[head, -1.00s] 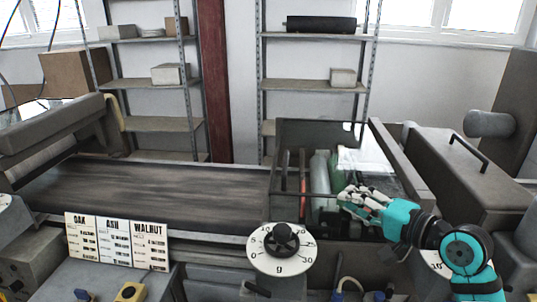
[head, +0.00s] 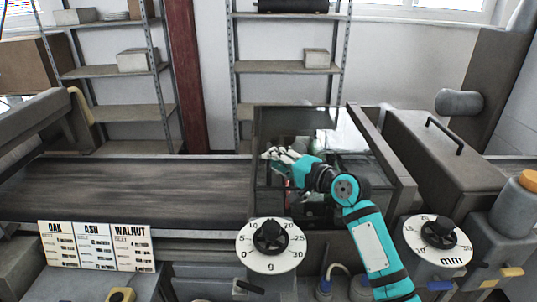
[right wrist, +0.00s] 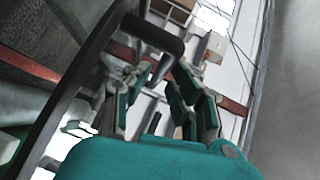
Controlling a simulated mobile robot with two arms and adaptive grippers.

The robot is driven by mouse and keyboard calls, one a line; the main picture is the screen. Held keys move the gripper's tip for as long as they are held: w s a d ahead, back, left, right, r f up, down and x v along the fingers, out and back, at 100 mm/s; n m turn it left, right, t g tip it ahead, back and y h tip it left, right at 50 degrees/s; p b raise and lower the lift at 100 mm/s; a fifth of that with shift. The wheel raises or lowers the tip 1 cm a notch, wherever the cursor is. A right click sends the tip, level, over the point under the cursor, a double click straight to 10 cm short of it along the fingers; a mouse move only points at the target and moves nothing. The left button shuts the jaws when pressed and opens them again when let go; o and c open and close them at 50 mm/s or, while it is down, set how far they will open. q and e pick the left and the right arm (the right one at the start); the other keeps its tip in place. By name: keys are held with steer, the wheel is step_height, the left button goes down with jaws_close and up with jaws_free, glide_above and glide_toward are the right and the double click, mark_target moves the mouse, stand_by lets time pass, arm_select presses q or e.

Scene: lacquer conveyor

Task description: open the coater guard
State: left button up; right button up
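The coater guard (head: 289,119) is a dark-framed, see-through cover over the coater, right of the conveyor's end. It appears down over the rollers, which show dimly through it. My right gripper (head: 274,156) is at the left part of the guard, with the teal forearm reaching across its front. In the right wrist view my right gripper (right wrist: 160,88) has its fingers spread. A dark bent bar (right wrist: 153,33), like a handle, is just beyond and partly between the fingers in that view. I cannot tell whether they touch. My left gripper is out of view.
The dark conveyor belt (head: 130,190) runs left of the coater. A round dial (head: 270,246) and an mm dial (head: 437,240) sit in front. A long housing with a handle (head: 445,138) stands to the right. Metal shelves (head: 290,72) are behind.

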steer(key=shift+w+a, duration=0.5)
steer(key=shift+w+a+f, duration=0.15)
steer(key=shift+w+a, duration=0.1)
steer(key=shift+w, duration=0.05)
steer(key=shift+w+a, duration=0.25)
jaws_close()
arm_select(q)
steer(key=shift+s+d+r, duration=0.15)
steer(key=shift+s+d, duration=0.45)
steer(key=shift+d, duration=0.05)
arm_select(e)
steer(key=shift+f, duration=0.1)
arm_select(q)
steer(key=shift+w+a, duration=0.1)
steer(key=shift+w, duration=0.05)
